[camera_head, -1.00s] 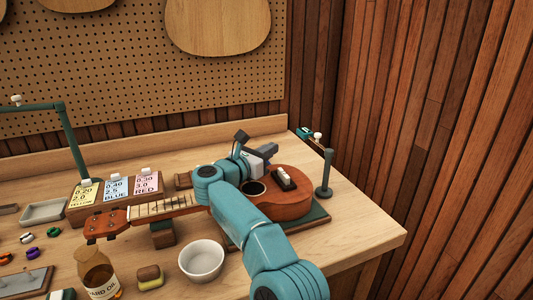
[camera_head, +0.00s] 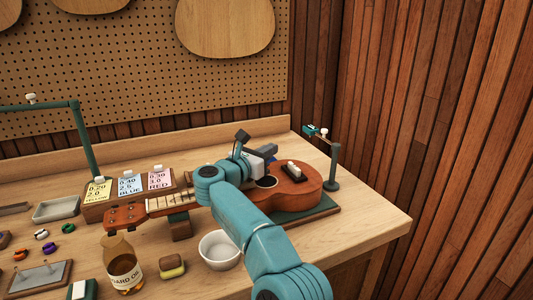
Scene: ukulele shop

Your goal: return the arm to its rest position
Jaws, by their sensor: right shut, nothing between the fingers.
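My right arm reaches in from the bottom, teal, and crosses over the ukulele's body. My right gripper (camera_head: 266,152) is at the far end of the arm, above the back part of the ukulele (camera_head: 297,190); it is shut with nothing held. The ukulele lies on a green mat (camera_head: 318,212), its neck to the left on a small wooden rest (camera_head: 180,227). Part of its body is hidden behind my arm. My left gripper is out of view.
A white bowl (camera_head: 219,247), a brown and yellow block (camera_head: 172,266) and an oil bottle (camera_head: 121,262) stand in front. A teal post (camera_head: 334,168) rises right of the ukulele. Labelled string packets (camera_head: 130,182) stand behind the neck. The table's right front corner is clear.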

